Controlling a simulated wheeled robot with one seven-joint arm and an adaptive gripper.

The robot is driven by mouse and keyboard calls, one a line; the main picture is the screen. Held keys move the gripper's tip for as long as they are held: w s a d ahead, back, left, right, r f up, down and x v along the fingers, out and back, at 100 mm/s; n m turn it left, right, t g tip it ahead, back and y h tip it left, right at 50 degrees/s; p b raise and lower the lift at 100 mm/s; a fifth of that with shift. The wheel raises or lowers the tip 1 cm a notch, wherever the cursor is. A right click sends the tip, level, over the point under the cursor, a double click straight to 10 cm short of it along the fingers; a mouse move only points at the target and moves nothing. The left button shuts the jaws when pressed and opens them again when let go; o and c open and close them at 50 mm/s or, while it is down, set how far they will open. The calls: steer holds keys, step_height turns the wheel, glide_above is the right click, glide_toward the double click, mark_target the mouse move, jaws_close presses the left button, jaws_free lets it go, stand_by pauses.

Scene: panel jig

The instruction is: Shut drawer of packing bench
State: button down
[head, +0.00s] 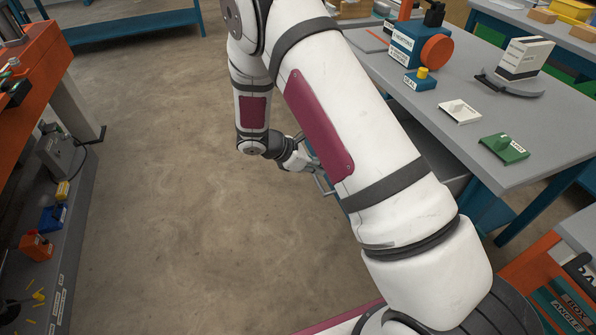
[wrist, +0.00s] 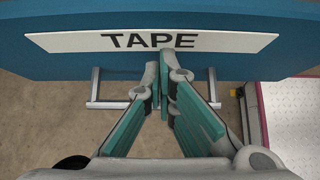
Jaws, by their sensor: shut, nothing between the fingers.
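The packing bench (head: 545,130) has a grey top and stands at the right in the head view. Its drawer sticks out from under the top, mostly hidden behind my arm. In the wrist view the blue drawer front (wrist: 50,62) fills the top and carries a white label reading TAPE (wrist: 150,41). A grey bar handle (wrist: 104,104) shows below it, and its end also shows in the head view (head: 322,184). My gripper (wrist: 166,72) is shut and empty, its fingertips at the drawer front between the handle's two sides. I cannot tell whether they touch it.
On the bench top are a blue tape machine (head: 412,45), a white block on a dark stand (head: 523,58) and a green plate (head: 505,148). An orange-topped bench (head: 45,50) with a loaded lower shelf stands at the left. The floor between is clear.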

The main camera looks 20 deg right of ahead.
steer(key=d+b, duration=0.1)
steer(key=d, duration=2.9)
steer(key=shift+b, duration=0.3)
steer(key=shift+d, duration=0.55)
steer(key=shift+d+r, duration=0.1)
steer(key=a, duration=0.5)
steer(key=shift+r+p, duration=0.1)
steer(key=shift+p, duration=0.2)
steer(key=p+v, duration=0.1)
steer(key=v, duration=0.8)
steer(key=shift+a, duration=0.2)
steer(key=shift+r, duration=0.15)
